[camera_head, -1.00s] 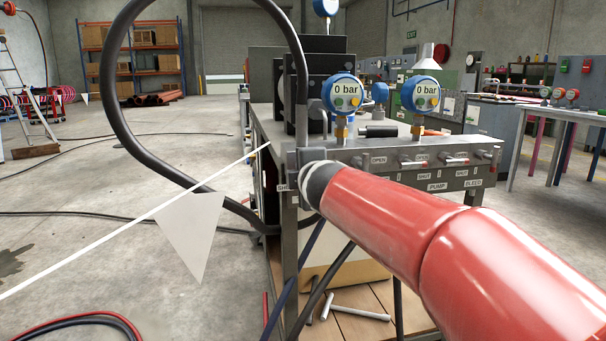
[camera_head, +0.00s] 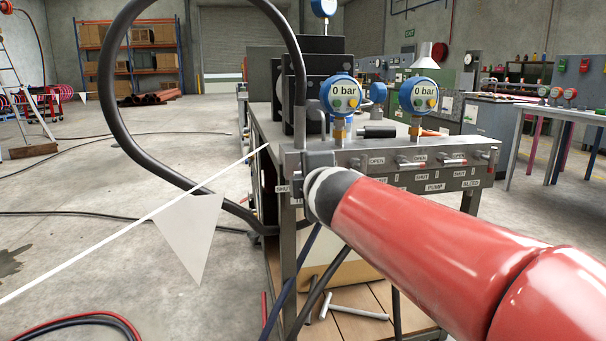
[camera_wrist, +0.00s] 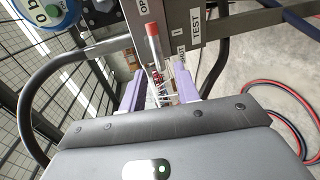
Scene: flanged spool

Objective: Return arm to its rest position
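My gripper (camera_wrist: 159,90) shows in the wrist view, with two purple fingers apart and nothing held between them. A lever with a red tip (camera_wrist: 153,32) shows beyond the gap, on the valve panel (camera_wrist: 180,50). I cannot tell how far it is from the fingers. In the head view my red arm reaches from the lower right toward the left end of the valve panel (camera_head: 370,157).
Two blue gauges (camera_head: 341,94) (camera_head: 418,95) reading 0 bar stand above the panel. A black hose (camera_head: 105,90) loops at the left. A white pennant (camera_head: 190,235) hangs on a line in front. Red and black hoses (camera_head: 95,319) lie on the floor.

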